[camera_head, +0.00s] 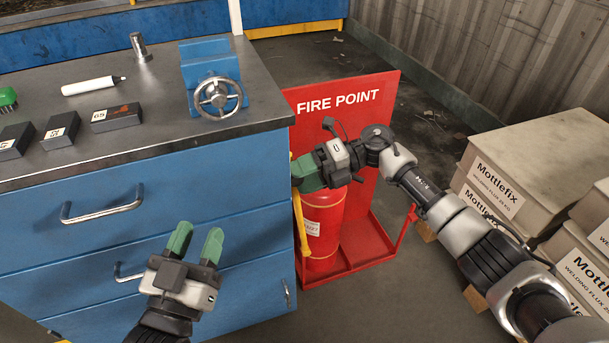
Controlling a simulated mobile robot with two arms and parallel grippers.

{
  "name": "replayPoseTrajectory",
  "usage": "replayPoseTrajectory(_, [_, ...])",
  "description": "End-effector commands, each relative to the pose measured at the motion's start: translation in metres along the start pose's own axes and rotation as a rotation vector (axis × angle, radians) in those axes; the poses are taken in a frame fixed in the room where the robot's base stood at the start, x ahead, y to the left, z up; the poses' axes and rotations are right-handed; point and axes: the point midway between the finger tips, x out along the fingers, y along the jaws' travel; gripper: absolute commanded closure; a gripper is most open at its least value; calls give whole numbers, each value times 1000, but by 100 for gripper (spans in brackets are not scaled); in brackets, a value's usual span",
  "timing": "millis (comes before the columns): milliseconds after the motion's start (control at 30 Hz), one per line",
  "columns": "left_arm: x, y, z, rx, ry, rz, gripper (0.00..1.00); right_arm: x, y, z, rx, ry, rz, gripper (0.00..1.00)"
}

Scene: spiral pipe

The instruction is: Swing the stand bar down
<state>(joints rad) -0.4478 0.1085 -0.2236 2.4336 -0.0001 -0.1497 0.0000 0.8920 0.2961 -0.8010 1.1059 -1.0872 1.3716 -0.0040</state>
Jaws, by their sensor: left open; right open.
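The red fire point stand (386,122) stands on the floor at the right end of the blue workbench and holds a red extinguisher (324,248). A yellow bar (301,222), which looks like the stand bar, runs roughly upright along the stand's left side, close to the bench. My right gripper (301,174) reaches in from the right, in front of the stand's panel. Its green fingers are at the bar's upper part and hide some of it; I cannot tell whether they touch it. My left gripper (197,240) is open and empty in front of the bench drawers.
The bench top (150,71) carries a blue vise (209,63), a marker (92,86), a metal post (140,47) and dark labelled blocks (117,117). Stacked flux boxes (505,187) stand at the right, near my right arm. Open floor lies between boxes and stand.

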Motion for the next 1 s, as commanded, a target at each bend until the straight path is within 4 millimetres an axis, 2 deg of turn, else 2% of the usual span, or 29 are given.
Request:
replayPoseTrajectory(100, [0,0,0,0,0,0,57,0,0,0,0,0,0,43])
replayPoseTrajectory(400, [0,0,0,0,-2,-1,57,0,0,0,0,0,0,89])
replayPoseTrajectory(500, [0,0,0,0,-2,-1,57,0,0,0,0,0,0,100])
replayPoseTrajectory(767, [0,0,-1,0,18,0,57,-3,-1,0,0,-2,6,100])
replayPoseTrajectory(1000, [-2,5,-26,-9,232,13,57,-15,-6,0,2,-8,41,100])
